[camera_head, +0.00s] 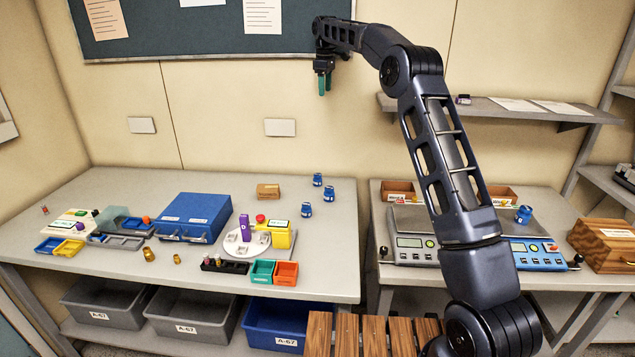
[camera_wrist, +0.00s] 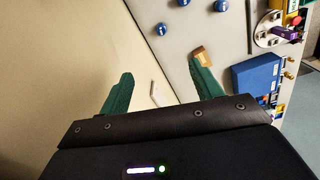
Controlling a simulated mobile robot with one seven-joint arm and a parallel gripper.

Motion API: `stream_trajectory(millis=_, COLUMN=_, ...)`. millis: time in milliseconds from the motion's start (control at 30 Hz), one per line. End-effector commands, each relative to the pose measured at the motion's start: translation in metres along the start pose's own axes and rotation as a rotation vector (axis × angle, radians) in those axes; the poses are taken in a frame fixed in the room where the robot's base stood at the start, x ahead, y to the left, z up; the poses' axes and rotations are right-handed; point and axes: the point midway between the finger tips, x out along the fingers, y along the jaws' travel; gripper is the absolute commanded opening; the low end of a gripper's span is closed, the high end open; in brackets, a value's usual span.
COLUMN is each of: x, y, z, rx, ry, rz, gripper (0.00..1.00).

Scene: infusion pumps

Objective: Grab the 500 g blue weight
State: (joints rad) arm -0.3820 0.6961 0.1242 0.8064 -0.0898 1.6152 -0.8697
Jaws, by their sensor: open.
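Three blue weights stand on the left table near its back right: one at the back (camera_head: 317,180), one to the right (camera_head: 328,194) and one in front (camera_head: 306,209). Another blue weight (camera_head: 523,214) stands on the blue scale on the right table. The mass markings are too small to read. The wrist view shows three blue weights on the table at its top, one of them at the left (camera_wrist: 159,28). My gripper (camera_head: 325,84) is high by the wall, above the left table and well apart from the weights. Its green fingers are open and empty, also in the wrist view (camera_wrist: 160,88).
A cardboard box (camera_head: 268,191) lies left of the weights. A blue case (camera_head: 194,217) and a round white device (camera_head: 246,243) stand further left. Scales (camera_head: 415,243) fill the right table's front. A shelf (camera_head: 470,108) juts out right of my gripper. The table around the three weights is mostly clear.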

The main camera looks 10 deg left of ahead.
Motion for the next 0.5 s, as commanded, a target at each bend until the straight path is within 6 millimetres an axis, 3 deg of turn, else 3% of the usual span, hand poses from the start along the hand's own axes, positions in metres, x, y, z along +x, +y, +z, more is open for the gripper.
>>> stream_trajectory(millis=500, x=0.036, y=0.010, z=-0.036, rx=-0.084, ry=-0.008, rz=-0.026, gripper=0.65)
